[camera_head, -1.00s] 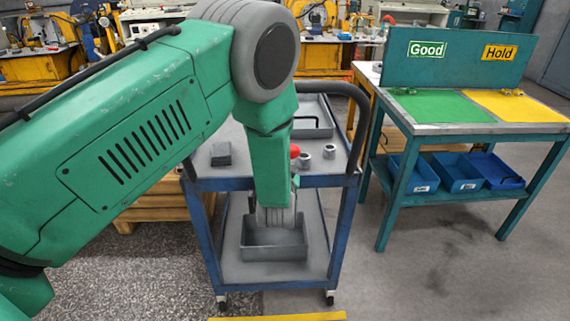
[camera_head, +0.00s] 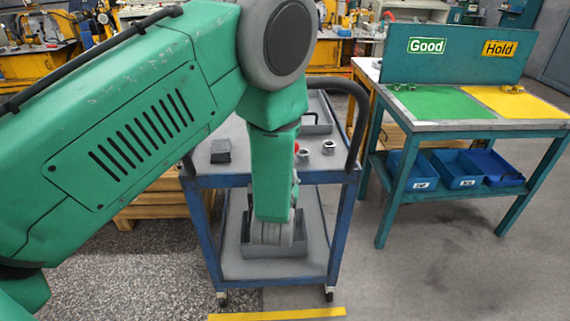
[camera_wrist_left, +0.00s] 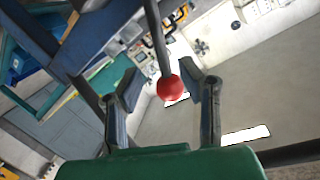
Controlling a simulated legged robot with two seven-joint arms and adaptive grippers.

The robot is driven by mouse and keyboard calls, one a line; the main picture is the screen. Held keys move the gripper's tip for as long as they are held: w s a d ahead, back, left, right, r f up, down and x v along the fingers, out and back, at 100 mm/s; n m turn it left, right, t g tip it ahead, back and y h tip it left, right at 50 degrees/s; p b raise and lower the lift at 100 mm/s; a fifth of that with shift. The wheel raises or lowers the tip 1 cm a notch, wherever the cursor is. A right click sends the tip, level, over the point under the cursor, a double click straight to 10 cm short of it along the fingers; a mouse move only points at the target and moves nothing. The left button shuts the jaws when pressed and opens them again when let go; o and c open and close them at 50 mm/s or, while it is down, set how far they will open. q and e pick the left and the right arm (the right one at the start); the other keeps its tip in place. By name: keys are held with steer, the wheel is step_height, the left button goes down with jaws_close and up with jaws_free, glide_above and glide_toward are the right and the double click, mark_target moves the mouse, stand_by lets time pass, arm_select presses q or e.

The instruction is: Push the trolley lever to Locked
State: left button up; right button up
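The blue trolley (camera_head: 322,178) stands ahead in the head view. Its lever has a red ball knob (camera_head: 296,148), of which only a sliver shows beside my left arm. In the left wrist view the red knob (camera_wrist_left: 170,88) sits on a thin grey rod, the lever (camera_wrist_left: 155,40). My left gripper (camera_wrist_left: 160,82) is open, with its two fingers apart on either side of the knob; I cannot tell whether either touches it. In the head view the fingers are hidden behind my wrist. No Locked marking is readable. My right gripper is not in view.
To the right stands a teal table (camera_head: 440,128) with green and yellow areas and blue bins.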

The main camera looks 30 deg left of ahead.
arm_select(q)
steer(key=v, duration=0.6)
steer(key=shift+d, duration=0.1)
steer(key=s+a+f+g+h, duration=0.1)
steer(key=s+f+g+h, duration=0.45)
steer(key=s+f, duration=0.85)
steer(key=s+f+g, duration=0.3)
steer(key=s+g, duration=0.1)
steer(key=s, duration=0.5)
steer(key=s+f+g+h, duration=0.1)
steer(key=s+f+g, duration=0.2)
steer(key=s, duration=0.6)
steer(key=shift+f+g, duration=0.2)
steer(key=shift+g, duration=0.55)
steer(key=shift+w, duration=0.15)
